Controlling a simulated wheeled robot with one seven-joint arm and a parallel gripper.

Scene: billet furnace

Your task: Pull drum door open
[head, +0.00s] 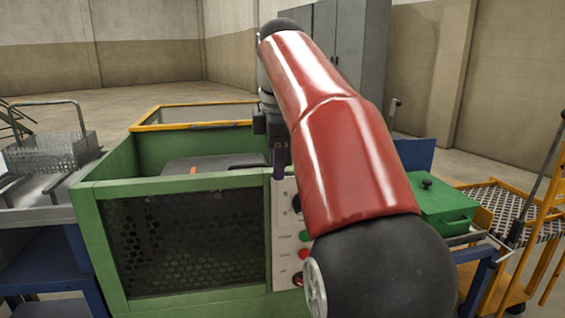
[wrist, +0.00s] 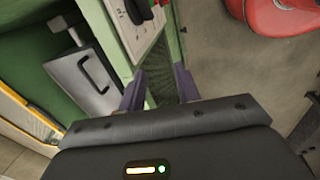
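The green machine (head: 82,210) has an open top and a dark mesh front. Inside it lies a grey lidded drum, whose door (head: 215,162) shows only at the top in the head view. In the wrist view the grey door (wrist: 72,82) is at the left and carries a black bar handle (wrist: 97,74). My gripper (wrist: 159,88) is open, its two purple fingers apart with nothing seen between them. It is over the machine's control-panel side, to one side of the handle and apart from it. In the head view my arm hides much of the gripper.
A yellow-framed clear cover (head: 195,115) stands raised behind the opening. The white control panel (head: 285,235) has several buttons. A green box (head: 443,207) and yellow cart (head: 490,205) stand right; a metal bench (head: 40,190) stands left. Open floor lies behind.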

